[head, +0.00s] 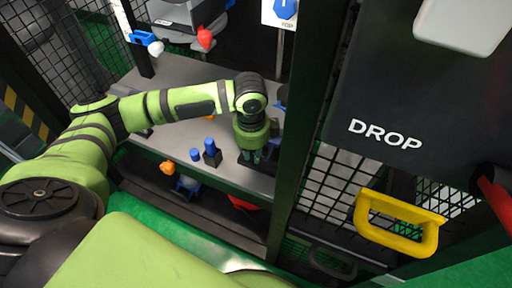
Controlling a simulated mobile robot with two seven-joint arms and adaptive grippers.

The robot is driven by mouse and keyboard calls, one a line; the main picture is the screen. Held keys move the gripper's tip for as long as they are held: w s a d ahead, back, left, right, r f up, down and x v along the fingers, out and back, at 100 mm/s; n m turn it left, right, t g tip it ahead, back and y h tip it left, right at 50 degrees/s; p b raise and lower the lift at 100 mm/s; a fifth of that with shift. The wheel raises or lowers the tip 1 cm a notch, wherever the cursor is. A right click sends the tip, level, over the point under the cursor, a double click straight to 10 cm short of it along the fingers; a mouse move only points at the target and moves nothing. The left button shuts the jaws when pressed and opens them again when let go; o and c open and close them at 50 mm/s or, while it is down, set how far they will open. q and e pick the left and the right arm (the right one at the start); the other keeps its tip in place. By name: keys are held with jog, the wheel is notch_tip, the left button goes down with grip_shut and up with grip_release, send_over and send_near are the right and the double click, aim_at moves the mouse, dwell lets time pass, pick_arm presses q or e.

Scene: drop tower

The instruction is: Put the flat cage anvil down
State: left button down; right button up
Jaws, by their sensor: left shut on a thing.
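My left arm reaches in from the left over the grey shelf (165,128). My left gripper (253,156) points down near the shelf's right end, beside the dark green post. It is shut on a dark piece, which I take to be the flat cage anvil (246,161). The wrist and fingers hide most of it, and I cannot tell whether it touches the shelf. My right gripper is not in view.
Left of the gripper stand a dark block with a blue cylinder (211,152) and a small blue cylinder (195,155). The green post (306,125) rises close on the right. A DROP panel (420,110) and yellow handle (400,222) are further right.

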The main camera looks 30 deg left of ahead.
pick_arm(q)
jog(key=shift+w+f, duration=0.2)
jog(key=shift+f, duration=0.85)
notch_tip(320, 180, down, 3)
jog(key=shift+r+b, duration=0.1)
jog(key=shift+b, duration=0.6)
jog(key=shift+f, duration=0.2)
jog(key=c, duration=1.2)
grip_release()
jog(key=shift+s+f, duration=0.15)
jog(key=shift+s, duration=0.1)
jog(key=shift+o, duration=0.2)
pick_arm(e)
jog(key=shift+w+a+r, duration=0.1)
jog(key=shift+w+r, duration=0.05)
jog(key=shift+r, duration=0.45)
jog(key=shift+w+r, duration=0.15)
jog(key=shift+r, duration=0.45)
pick_arm(q)
jog(key=shift+w+r, duration=0.1)
jog(key=shift+r, duration=0.5)
notch_tip(320, 180, up, 11)
jog(key=p, duration=0.3)
jog(key=shift+s, duration=0.35)
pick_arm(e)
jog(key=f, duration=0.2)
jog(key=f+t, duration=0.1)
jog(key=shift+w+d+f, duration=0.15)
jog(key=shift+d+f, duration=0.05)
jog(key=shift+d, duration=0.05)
